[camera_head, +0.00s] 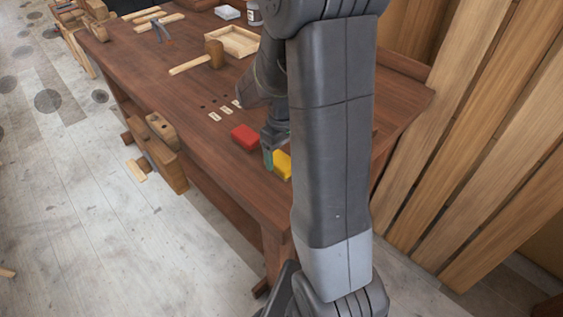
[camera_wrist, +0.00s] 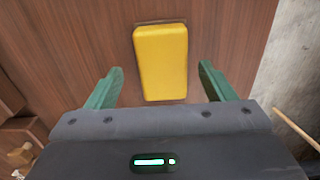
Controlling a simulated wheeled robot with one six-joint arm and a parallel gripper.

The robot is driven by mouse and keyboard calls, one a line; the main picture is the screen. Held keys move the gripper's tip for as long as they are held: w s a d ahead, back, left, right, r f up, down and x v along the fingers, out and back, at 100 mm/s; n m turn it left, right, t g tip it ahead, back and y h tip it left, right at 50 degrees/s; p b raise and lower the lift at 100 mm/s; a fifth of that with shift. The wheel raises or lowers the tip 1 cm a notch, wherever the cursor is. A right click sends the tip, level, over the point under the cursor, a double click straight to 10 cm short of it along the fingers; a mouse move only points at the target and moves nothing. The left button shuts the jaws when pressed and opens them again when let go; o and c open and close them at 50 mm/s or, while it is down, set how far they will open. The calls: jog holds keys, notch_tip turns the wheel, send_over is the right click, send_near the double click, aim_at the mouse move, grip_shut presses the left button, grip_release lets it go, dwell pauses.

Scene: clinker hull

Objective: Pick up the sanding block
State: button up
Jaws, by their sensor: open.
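A yellow block (camera_wrist: 161,60) lies flat on the brown bench top in the wrist view, slightly tilted. In the head view the yellow block (camera_head: 283,166) shows near the bench's front edge, partly hidden by my arm. A red block (camera_head: 245,137) lies to its left. Neither carries a readable label, so I cannot tell by marking which is the sanding block. My gripper (camera_wrist: 158,74) is open and empty, with one green finger on each side of the yellow block's lower part in the picture and gaps on both sides. In the head view my gripper (camera_head: 268,158) is mostly hidden.
The bench (camera_head: 215,165) also holds a mallet (camera_head: 195,62), a shallow wooden tray (camera_head: 235,42), pliers (camera_head: 161,30) and small pale tags (camera_head: 214,117). Wooden planks (camera_head: 480,130) stand close on the right. In the wrist view, the bench edge lies right of the block.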

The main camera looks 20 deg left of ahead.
aim_at(281, 159)
jog(key=shift+s+a+f, duration=0.1)
jog(key=shift+a+f, duration=0.05)
jog(key=shift+f, duration=1.25)
jog(key=shift+c, duration=0.3)
jog(key=c, duration=1)
jog(key=shift+o, duration=0.2)
jog(key=shift+r, duration=0.1)
notch_tip(281, 159, up, 10)
jog(key=shift+f, duration=0.1)
